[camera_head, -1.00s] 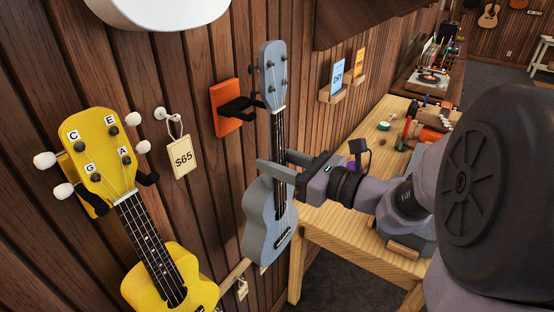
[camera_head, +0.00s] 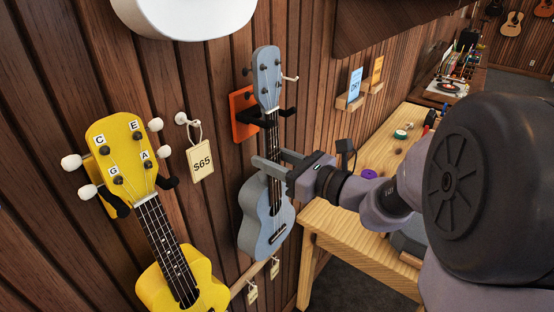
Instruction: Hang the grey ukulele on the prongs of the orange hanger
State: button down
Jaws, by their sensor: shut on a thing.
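The grey ukulele (camera_head: 265,218) is upright, head up, in front of the wooden wall. My gripper (camera_head: 270,165) is shut on it around the lower neck, just above the body. The orange hanger (camera_head: 240,122) is fixed to the wall behind the ukulele's upper neck. Its black prongs (camera_head: 288,112) show on both sides of the neck, just below the grey headstock (camera_head: 267,75). The headstock overlaps part of the orange plate. I cannot tell whether the headstock rests on the prongs or is slightly above them.
A yellow ukulele (camera_head: 180,280) hangs on the left. A $65 tag (camera_head: 200,160) hangs from a white peg between them. A white rounded body (camera_head: 185,12) is above. A wooden workbench (camera_head: 375,250) stands at right. Small cards (camera_head: 355,83) sit on wall ledges.

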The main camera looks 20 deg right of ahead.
dwell(0.4)
jog(key=shift+f+b, duration=1.05)
jog(key=shift+f, duration=0.1)
jog(key=shift+r, duration=0.1)
jog(key=c, duration=0.8)
grip_release()
jog(key=shift+c, duration=0.2)
jog(key=shift+s+d, duration=0.1)
jog(key=shift+v, duration=0.85)
